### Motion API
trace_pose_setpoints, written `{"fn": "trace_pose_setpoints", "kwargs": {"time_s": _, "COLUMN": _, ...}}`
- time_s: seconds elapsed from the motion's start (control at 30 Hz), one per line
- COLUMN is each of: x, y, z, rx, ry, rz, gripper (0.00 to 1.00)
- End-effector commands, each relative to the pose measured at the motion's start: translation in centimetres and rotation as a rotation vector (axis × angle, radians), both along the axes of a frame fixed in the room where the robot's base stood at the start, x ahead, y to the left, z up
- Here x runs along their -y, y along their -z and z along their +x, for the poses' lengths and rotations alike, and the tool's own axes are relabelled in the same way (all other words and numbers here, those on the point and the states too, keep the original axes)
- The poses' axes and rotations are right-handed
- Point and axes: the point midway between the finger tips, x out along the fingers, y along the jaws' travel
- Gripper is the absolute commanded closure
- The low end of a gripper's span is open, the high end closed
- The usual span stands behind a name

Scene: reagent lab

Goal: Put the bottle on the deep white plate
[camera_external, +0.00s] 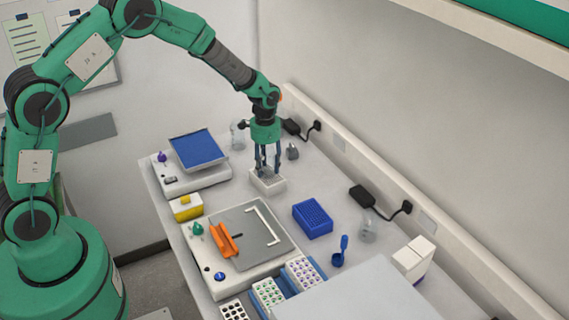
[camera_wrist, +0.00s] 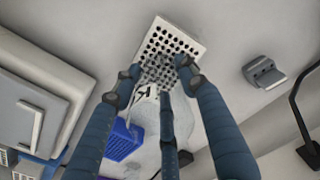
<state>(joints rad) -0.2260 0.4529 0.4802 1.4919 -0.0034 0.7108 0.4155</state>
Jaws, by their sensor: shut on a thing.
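The deep white plate (camera_external: 268,188) is a small white block on the bench below my gripper. In the wrist view the plate (camera_wrist: 196,47) shows a top full of dark round wells. My gripper (camera_external: 266,166) points down over it and is shut on a clear bottle with a pale label. In the wrist view the fingers of my gripper (camera_wrist: 158,78) surround the bottle (camera_wrist: 150,122), which overlaps the near part of the plate. In the outside view the bottle is small and mostly hidden between the fingers. I cannot tell whether it touches the plate.
A blue-topped device (camera_external: 198,150) stands left of the plate. A blue rack (camera_external: 313,218) and a grey-topped device (camera_external: 250,240) are nearer the camera. A small grey object (camera_external: 292,152) lies right of my gripper. A clear vessel (camera_external: 238,135) stands behind. Bare bench surrounds the plate.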

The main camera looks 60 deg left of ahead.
Motion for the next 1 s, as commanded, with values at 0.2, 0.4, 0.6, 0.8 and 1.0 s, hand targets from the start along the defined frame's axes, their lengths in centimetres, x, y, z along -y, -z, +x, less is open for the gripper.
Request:
{"fn": "trace_pose_setpoints", "kwargs": {"time_s": 0.2, "x": 0.0, "y": 0.0, "z": 0.0, "rx": 0.0, "ry": 0.0, "rz": 0.0, "gripper": 0.84}}
{"fn": "trace_pose_setpoints", "kwargs": {"time_s": 0.4, "x": 0.0, "y": 0.3, "z": 0.0, "rx": 0.0, "ry": 0.0, "rz": 0.0, "gripper": 0.52}}
{"fn": "trace_pose_setpoints", "kwargs": {"time_s": 0.6, "x": 0.0, "y": 0.3, "z": 0.0, "rx": 0.0, "ry": 0.0, "rz": 0.0, "gripper": 0.39}}
{"fn": "trace_pose_setpoints", "kwargs": {"time_s": 0.8, "x": 0.0, "y": 0.2, "z": 0.0, "rx": 0.0, "ry": 0.0, "rz": 0.0, "gripper": 0.39}}
{"fn": "trace_pose_setpoints", "kwargs": {"time_s": 1.0, "x": 0.0, "y": -0.7, "z": 0.0, "rx": 0.001, "ry": 0.0, "rz": 0.0, "gripper": 0.39}}
